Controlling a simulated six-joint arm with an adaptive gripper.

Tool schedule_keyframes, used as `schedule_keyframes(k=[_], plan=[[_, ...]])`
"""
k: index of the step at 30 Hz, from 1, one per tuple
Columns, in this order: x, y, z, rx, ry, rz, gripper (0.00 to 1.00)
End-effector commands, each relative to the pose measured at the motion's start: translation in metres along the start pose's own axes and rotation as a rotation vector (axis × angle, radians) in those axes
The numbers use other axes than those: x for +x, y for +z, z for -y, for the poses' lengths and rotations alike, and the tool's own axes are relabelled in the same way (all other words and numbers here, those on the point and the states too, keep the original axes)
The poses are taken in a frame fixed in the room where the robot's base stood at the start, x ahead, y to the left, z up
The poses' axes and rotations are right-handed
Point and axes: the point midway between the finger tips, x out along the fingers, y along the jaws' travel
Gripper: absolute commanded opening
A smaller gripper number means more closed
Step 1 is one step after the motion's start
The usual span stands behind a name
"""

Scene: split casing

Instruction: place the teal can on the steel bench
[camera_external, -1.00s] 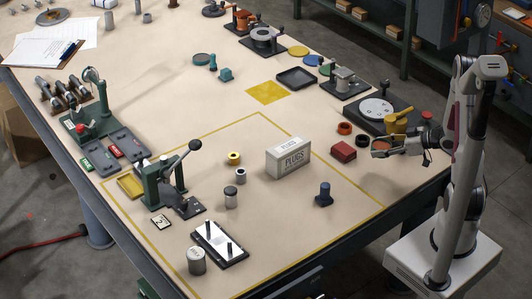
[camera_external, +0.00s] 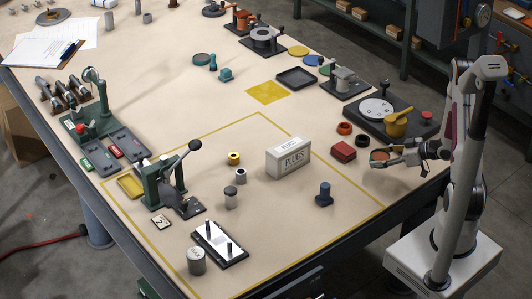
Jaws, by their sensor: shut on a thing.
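My gripper (camera_external: 382,160) is at the right edge of the workbench, low over the top, beside the turntable fixture. It is shut on a round thing with a copper-brown top (camera_external: 380,155); its sides are mostly hidden by the fingers, so I cannot tell its side colour. A short, round teal piece (camera_external: 201,59) and a stepped teal piece (camera_external: 225,75) stand at the back of the workbench (camera_external: 330,230), far from my gripper. I cannot tell whether either is the teal can. The workbench has a cream top and dark edges.
A red block (camera_external: 343,151), dark and orange rings (camera_external: 345,128) and a yellow pot (camera_external: 396,124) on a dark fixture stand close to my gripper. The white PLUGS box (camera_external: 288,157) and a blue knobbed piece (camera_external: 323,194) stand inside the yellow outline. Bare top lies between them.

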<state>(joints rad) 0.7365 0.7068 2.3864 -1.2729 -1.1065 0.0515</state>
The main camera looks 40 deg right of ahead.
Motion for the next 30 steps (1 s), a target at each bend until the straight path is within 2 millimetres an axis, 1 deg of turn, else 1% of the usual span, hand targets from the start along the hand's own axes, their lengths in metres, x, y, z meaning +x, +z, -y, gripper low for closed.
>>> schedule_keyframes(k=[6, 20, 26, 30], plan=[[0.004, 0.008, 0.0, -0.001, 0.0, -0.002, 0.16], [0.005, 0.011, 0.0, 0.0, 0.0, -0.002, 0.16], [0.01, 0.021, 0.0, 0.001, 0.0, -0.001, 0.16], [0.016, 0.032, 0.0, 0.002, 0.0, -0.002, 0.16]])
